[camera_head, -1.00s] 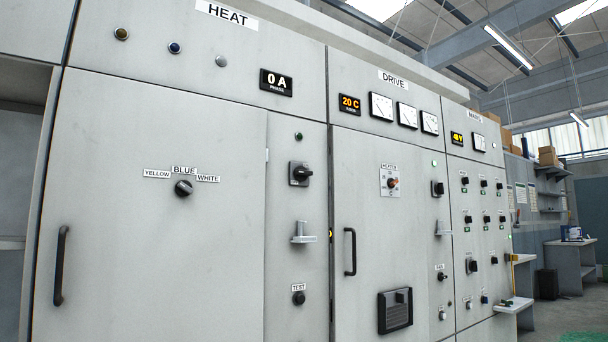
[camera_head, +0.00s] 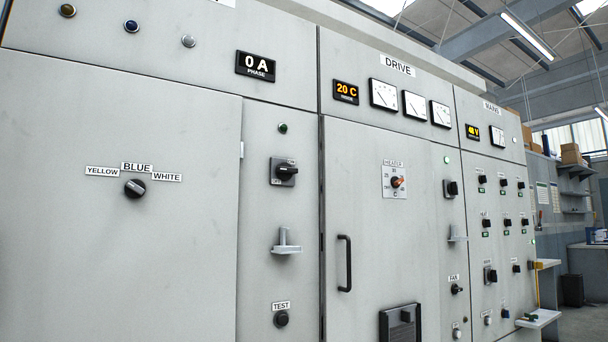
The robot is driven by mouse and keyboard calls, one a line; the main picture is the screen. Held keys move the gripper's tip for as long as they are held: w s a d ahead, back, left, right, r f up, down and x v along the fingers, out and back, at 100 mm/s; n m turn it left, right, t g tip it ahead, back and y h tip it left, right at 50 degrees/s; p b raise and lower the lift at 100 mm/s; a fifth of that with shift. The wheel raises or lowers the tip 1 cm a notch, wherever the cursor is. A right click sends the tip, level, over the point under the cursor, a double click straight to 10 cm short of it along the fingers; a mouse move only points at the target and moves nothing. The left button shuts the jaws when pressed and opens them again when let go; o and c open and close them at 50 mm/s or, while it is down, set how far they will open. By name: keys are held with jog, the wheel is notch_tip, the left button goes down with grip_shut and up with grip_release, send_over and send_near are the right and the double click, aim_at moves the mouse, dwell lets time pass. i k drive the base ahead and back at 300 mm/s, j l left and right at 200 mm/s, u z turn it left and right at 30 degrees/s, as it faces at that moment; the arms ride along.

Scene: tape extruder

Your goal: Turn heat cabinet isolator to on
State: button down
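The heat cabinet (camera_head: 140,245) fills the left side of the head view, with a "0 A PHASE" display (camera_head: 262,67). Its isolator (camera_head: 284,172) is a black rotary handle on a grey square plate, right of the wide door. The handle lies about horizontal, pointing right; small labels sit at the plate's top and lower left, the lower one seeming to read "OFF". A dark green lamp (camera_head: 283,128) sits above it and looks unlit. My gripper is not in view.
Below the isolator a grey bracket (camera_head: 287,242) sticks out, with a TEST knob (camera_head: 281,319) under it. A yellow/blue/white selector (camera_head: 135,188) is on the door. The drive cabinet (camera_head: 370,250) with its black door handle (camera_head: 345,263) and the mains cabinet (camera_head: 495,255) stand to the right.

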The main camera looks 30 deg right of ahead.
aim_at(284, 170)
jog(key=i+l, duration=0.15)
jog(key=l, duration=0.25)
jog(key=i+l, duration=0.15)
jog(key=l, duration=0.25)
jog(key=i+l+u, duration=0.1)
jog(key=l, duration=0.3)
